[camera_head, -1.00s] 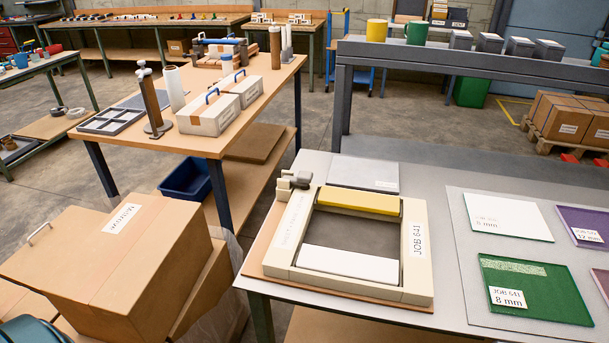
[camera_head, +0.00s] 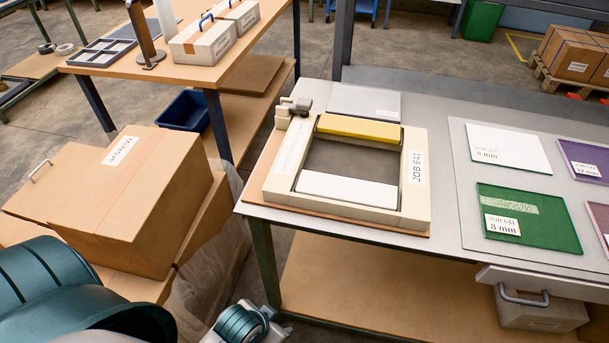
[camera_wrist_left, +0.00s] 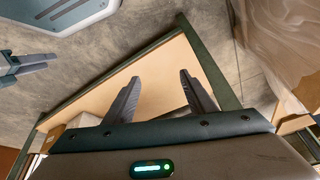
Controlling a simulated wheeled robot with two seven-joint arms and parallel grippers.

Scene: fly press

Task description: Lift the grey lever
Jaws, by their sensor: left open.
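A grey lever-like fitting (camera_head: 297,106) sits at the far left corner of a cream frame (camera_head: 415,185) marked JOB 641, on the grey table. The frame holds a yellow bar (camera_head: 360,129) at the back and a white block (camera_head: 346,190) at the front. My left gripper (camera_head: 272,332) shows only partly at the bottom edge of the head view, below and in front of the table, well apart from the fitting. In the left wrist view its two dark fingers (camera_wrist_left: 160,95) are spread and empty. Part of what looks like my right gripper (camera_wrist_left: 25,65) shows at the left edge there.
Large cardboard boxes (camera_head: 135,200) stand left of the table. A green plate (camera_head: 526,220) and a white plate (camera_head: 509,147) lie on the mat at right. A grey plate (camera_head: 364,101) lies behind the frame.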

